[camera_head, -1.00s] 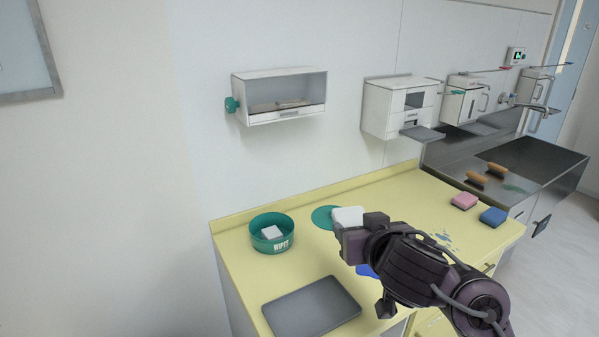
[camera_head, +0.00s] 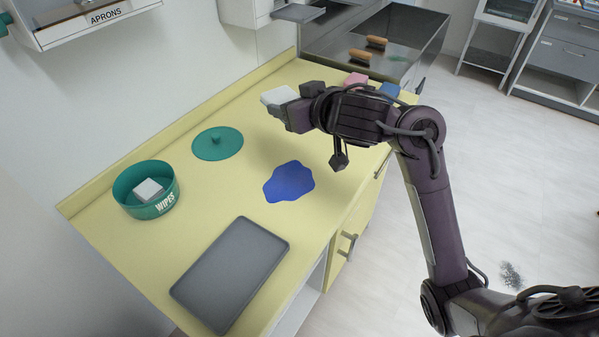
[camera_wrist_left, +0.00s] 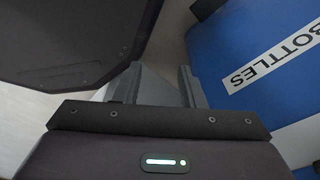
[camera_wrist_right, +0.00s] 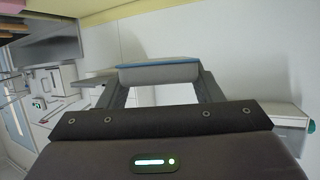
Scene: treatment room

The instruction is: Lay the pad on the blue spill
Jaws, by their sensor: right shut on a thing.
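The blue spill (camera_head: 288,182) is a flat irregular patch on the yellow counter (camera_head: 215,190), fully in sight in the head view. My right gripper (camera_head: 294,103) is shut on a white pad (camera_head: 276,95) and holds it above the counter, farther back than the spill and apart from it. In the right wrist view, the pad (camera_wrist_right: 160,73) sits between the fingertips, with a blue layer along one edge. My left gripper (camera_wrist_left: 160,85) shows only in its wrist view. Its fingers are apart with nothing seen between them.
A green wipes tub (camera_head: 147,203) holding a white block, its green lid (camera_head: 217,145) and a grey tray (camera_head: 230,272) stand on the counter. A pink sponge (camera_head: 356,79) and a blue sponge (camera_head: 390,89) lie behind my right arm. A blue BOTTLES container (camera_wrist_left: 255,60) is near my left gripper.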

